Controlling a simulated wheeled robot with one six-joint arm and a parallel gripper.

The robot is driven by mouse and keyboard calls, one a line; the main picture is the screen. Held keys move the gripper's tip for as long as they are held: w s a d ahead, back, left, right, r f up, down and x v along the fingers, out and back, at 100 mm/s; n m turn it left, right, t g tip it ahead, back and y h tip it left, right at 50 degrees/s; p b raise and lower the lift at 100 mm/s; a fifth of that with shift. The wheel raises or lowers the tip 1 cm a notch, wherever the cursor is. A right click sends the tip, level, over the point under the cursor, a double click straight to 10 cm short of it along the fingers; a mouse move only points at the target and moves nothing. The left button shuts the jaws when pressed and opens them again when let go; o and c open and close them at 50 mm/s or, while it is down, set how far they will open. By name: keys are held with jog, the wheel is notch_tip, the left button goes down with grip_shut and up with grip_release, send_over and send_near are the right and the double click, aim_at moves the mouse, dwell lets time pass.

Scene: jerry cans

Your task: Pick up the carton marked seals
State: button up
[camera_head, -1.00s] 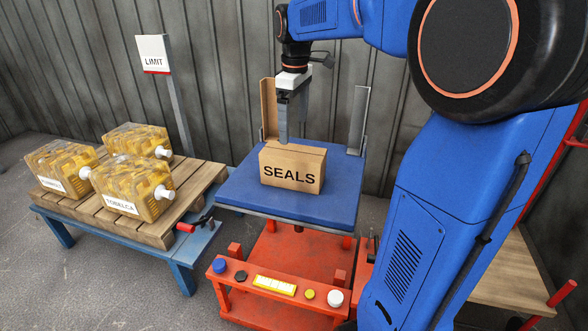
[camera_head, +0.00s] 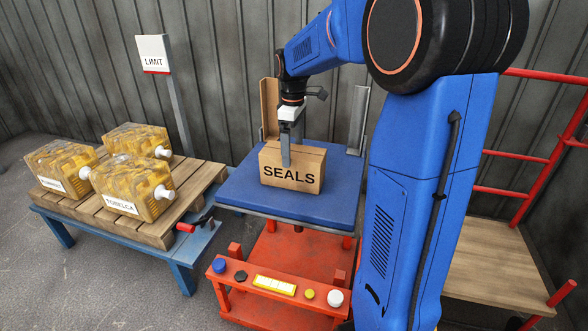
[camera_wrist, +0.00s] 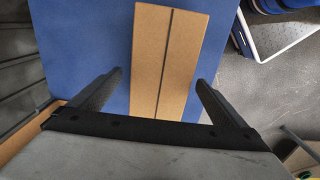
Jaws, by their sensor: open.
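The carton marked SEALS (camera_head: 292,168) is a brown box standing upright on the blue platform (camera_head: 250,200). My gripper (camera_head: 285,155) points down at the carton, and one finger shows in front of its labelled face. In the wrist view the carton (camera_wrist: 165,50) shows its top with a dark lengthwise seam. My gripper (camera_wrist: 158,85) is open there, with one finger on each side of the carton and a visible gap on both sides. The carton's lower part is hidden in the wrist view.
A LIMIT sign (camera_head: 153,55) stands behind. An upright brown board (camera_head: 269,108) and a grey bracket (camera_head: 357,118) rise behind the carton. A red button panel (camera_head: 275,285) is in front.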

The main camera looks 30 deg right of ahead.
aim_at(294, 165)
jog(key=shift+s+f, duration=0.15)
jog(key=shift+f, duration=3.3)
jog(key=c, duration=1.8)
jog(key=shift+c, duration=0.2)
